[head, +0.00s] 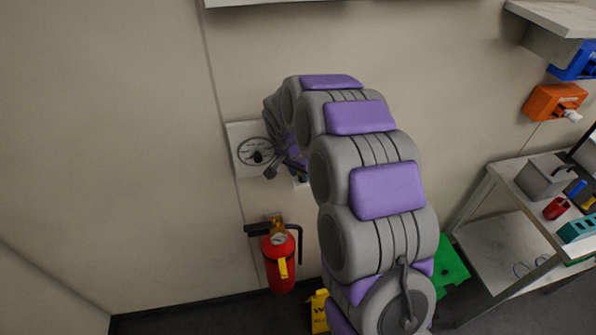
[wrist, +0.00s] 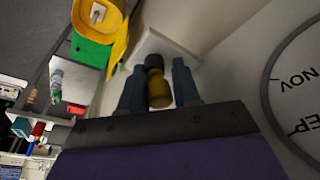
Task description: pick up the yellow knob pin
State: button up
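The yellow knob pin (wrist: 158,88) shows in the wrist view as a dull yellow body with a dark collar and head. It lies between the two blue-grey fingers of my gripper (wrist: 157,85). The fingers stand apart, one on each side of the pin, close to its yellow part. I cannot tell whether they touch it. The pin's dark end lies in front of a white surface; whether they are joined is unclear. In the head view my gripper (head: 276,163) is at the wall beside a white plate with a round dial (head: 247,140). The pin cannot be made out there.
A red fire extinguisher (head: 279,258) hangs on the wall below my gripper. A yellow sign (head: 319,311) and a green object (head: 450,266) are low down beside my arm. A shelf unit (head: 513,180) with labware stands at the right. The wall at left is bare.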

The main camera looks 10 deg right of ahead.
jog(key=shift+w+d, duration=0.15)
jog(key=shift+d, duration=0.65)
grip_shut()
jog(key=shift+a, duration=0.1)
jog(key=shift+a, duration=0.2)
